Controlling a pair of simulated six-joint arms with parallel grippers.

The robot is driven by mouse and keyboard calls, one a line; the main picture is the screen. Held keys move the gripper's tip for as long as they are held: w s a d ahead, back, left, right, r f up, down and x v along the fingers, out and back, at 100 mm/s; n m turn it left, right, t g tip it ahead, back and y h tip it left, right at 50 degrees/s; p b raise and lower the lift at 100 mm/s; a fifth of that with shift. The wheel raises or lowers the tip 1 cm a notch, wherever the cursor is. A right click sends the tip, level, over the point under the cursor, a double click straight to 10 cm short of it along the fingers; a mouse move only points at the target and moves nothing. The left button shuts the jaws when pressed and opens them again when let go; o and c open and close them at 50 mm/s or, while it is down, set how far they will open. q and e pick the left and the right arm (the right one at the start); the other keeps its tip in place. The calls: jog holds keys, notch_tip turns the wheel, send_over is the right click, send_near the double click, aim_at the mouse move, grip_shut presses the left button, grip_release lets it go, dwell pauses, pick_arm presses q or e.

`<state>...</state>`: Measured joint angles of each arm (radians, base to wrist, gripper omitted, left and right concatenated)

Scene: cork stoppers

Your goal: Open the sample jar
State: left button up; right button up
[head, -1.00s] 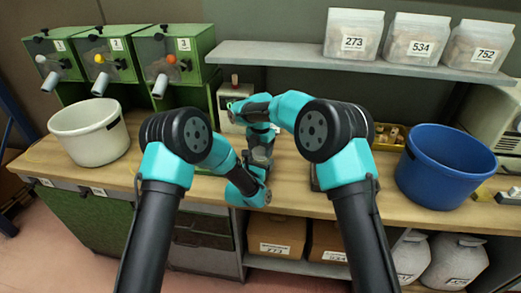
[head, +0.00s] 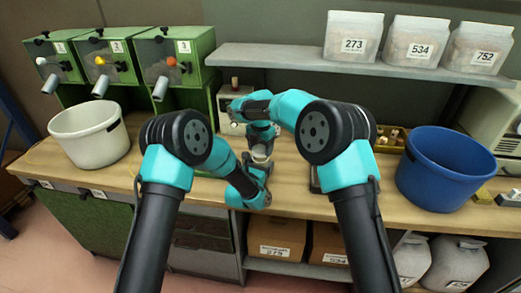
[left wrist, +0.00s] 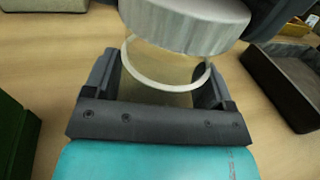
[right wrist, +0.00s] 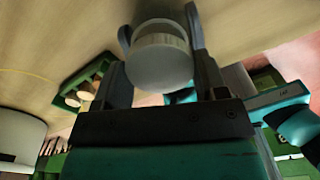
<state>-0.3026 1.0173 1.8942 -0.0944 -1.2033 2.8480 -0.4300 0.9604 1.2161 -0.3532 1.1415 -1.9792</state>
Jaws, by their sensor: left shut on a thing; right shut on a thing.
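The sample jar (left wrist: 170,88) is clear with a pale rim. It is between the fingers of my left gripper (left wrist: 160,72), which is shut on it. Its pale top also shows in the head view (head: 260,157). The whitish ridged lid (left wrist: 185,32) is above the rim and looks apart from it, covering its far side in the left wrist view. My right gripper (right wrist: 160,28) is shut on the lid, which also shows in the right wrist view (right wrist: 158,62). My arms hide part of both grippers in the head view.
A white bucket (head: 90,135) stands left and a blue bucket (head: 445,168) right on the wooden bench. Green numbered dispensers (head: 180,60) are at the back left. A dark tray (left wrist: 285,85) lies beside the jar. A shelf with bags (head: 420,42) hangs above.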

aim_at(261, 149)
jog(key=shift+r, duration=0.25)
jog(key=shift+r, duration=1.95)
pick_arm(q)
jog(key=o, duration=1.7)
jog(key=shift+s, duration=0.1)
jog(key=v, duration=1.1)
jog(key=shift+s+a, duration=0.15)
jog(key=shift+s, duration=0.25)
